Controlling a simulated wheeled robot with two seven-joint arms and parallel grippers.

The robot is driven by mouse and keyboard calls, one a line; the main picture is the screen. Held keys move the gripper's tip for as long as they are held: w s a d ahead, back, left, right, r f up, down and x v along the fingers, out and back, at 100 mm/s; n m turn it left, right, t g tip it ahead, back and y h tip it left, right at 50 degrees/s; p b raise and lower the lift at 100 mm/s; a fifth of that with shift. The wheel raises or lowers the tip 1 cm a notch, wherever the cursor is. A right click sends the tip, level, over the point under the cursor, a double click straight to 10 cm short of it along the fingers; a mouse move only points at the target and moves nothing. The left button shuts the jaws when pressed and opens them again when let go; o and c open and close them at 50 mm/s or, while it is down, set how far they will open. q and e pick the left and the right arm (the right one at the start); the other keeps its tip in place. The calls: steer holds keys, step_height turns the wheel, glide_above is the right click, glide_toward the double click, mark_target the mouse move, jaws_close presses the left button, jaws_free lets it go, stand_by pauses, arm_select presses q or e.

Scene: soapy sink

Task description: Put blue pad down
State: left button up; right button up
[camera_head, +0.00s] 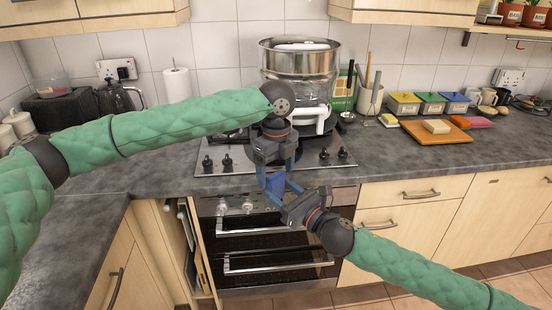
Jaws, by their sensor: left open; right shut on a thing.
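A blue pad (275,185) is held up in front of the oven, below the counter's front edge. My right gripper (285,194) comes from the lower right and is shut on it. My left gripper (275,172) points down from above, open, with its fingers close around or beside the pad. Whether the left fingers touch the pad I cannot tell. Part of the pad is hidden by the grippers.
The hob (215,158) holds a large steel pot (299,60). On the right counter, a wooden board (420,134) carries a beige sponge (436,127), near tubs with a yellow lid (404,98), green lid (432,97) and blue lid (455,97). The right counter front is clear.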

arm_select(q)
steer(key=shift+f, duration=0.45)
steer(key=c, duration=0.9)
steer(key=shift+c, duration=0.8)
arm_select(e)
steer(key=o, duration=1.2)
steer(key=shift+c, duration=0.2)
